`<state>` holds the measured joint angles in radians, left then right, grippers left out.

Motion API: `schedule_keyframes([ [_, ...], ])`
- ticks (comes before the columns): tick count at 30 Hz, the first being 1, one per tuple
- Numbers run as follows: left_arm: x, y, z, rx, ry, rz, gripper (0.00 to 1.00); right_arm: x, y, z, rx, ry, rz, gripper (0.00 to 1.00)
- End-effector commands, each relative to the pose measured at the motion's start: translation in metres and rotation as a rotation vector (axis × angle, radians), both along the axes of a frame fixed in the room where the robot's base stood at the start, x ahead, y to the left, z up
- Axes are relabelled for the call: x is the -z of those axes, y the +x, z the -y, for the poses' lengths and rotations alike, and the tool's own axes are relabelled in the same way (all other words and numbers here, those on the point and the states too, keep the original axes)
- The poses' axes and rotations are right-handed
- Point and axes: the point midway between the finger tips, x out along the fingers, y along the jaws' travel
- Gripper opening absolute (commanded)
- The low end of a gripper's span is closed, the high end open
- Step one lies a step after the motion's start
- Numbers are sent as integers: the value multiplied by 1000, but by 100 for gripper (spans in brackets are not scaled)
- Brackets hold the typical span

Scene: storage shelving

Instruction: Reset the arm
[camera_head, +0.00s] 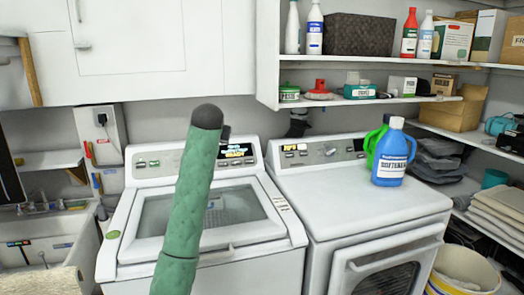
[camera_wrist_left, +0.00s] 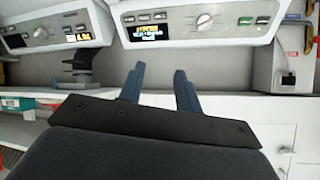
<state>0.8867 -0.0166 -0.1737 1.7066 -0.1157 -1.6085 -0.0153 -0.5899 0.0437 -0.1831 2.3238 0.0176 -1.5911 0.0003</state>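My left gripper (camera_wrist_left: 159,68) shows in the left wrist view with two dark blue fingers apart and nothing between them. Beyond the fingers are a grey wall strip and an appliance control panel (camera_wrist_left: 200,24). In the head view my green arm with a dark rounded end (camera_head: 190,190) rises in front of the white washer (camera_head: 120,245). A small dark part shows beside its end, but the fingers cannot be made out there. My right gripper is in neither view.
A white dryer (camera_head: 345,205) stands right of the washer, with a blue softener bottle (camera_head: 390,155) and a green bottle (camera_head: 371,147) on top. Loaded shelves (camera_head: 385,58) line the back and right. A sink (camera_head: 45,240) is at left; a bucket (camera_head: 462,275) stands at lower right.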

Motion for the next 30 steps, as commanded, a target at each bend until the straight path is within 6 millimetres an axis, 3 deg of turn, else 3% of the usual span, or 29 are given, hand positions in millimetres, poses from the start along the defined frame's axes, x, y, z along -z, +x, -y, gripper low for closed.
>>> schedule_keyframes([
  [1,18,-12,1,10,-12,-1,34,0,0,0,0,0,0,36],
  [12,124,-98,7,74,-72,-28,34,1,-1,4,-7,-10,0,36],
  [30,286,-251,8,128,-127,-178,34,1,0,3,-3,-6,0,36],
])
